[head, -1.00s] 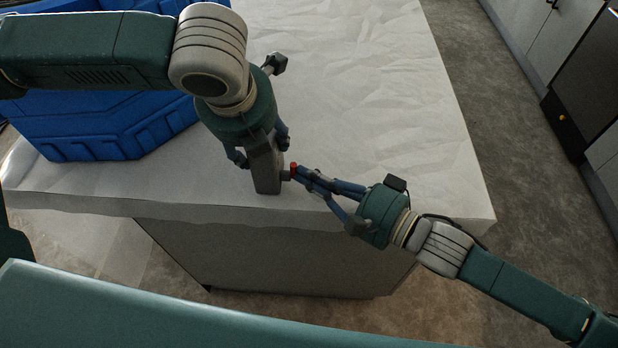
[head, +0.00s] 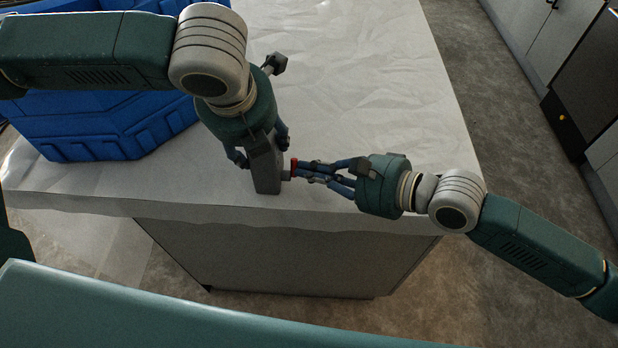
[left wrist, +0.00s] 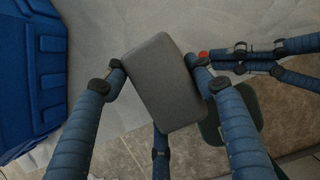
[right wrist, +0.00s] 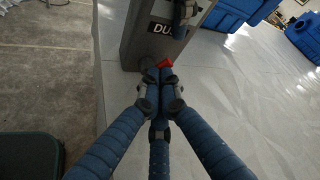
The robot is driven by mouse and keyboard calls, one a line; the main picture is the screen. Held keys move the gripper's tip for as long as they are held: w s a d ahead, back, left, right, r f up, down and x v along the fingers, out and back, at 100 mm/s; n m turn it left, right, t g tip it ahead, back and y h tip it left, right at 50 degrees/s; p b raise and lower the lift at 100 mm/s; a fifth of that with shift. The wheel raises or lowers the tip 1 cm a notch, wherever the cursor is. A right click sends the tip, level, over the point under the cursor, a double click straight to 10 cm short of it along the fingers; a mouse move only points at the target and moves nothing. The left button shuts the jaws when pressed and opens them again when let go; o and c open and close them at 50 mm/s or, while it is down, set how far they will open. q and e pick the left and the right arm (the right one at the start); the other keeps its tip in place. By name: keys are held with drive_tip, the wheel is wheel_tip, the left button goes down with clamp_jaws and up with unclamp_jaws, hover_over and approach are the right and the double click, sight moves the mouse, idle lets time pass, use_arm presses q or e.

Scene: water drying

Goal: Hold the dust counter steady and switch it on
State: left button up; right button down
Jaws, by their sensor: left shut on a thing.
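The dust counter (head: 265,170) is a grey upright box near the table's front edge. In the left wrist view its top (left wrist: 165,82) shows between my fingers. In the right wrist view its side (right wrist: 137,40) carries a label partly reading "DU". My left gripper (head: 256,152) is shut on the counter from above. A red switch part (right wrist: 165,63) sits on a stub at the counter's right side; it also shows in the head view (head: 293,167). My right gripper (right wrist: 159,78) has its fingers together at the red part. Whether they grip or only touch it is hidden.
The table (head: 360,80) has a crumpled white cover, clear behind and to the right of the counter. A big blue crate (head: 100,125) stands at the left. The table's front edge (head: 150,208) is close to the counter.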

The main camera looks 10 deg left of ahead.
drive_tip(key=shift+w+a+m+g, duration=0.1)
drive_tip(key=shift+w+m+g, duration=0.2)
drive_tip(key=shift+m+g, duration=0.5)
idle(1.7)
drive_tip(key=shift+r, duration=0.15)
drive_tip(key=shift+r, duration=0.7)
drive_tip(key=s+v, duration=0.1)
drive_tip(key=v, duration=1.3)
drive_tip(key=shift+f, duration=0.25)
drive_tip(key=shift+s, duration=0.15)
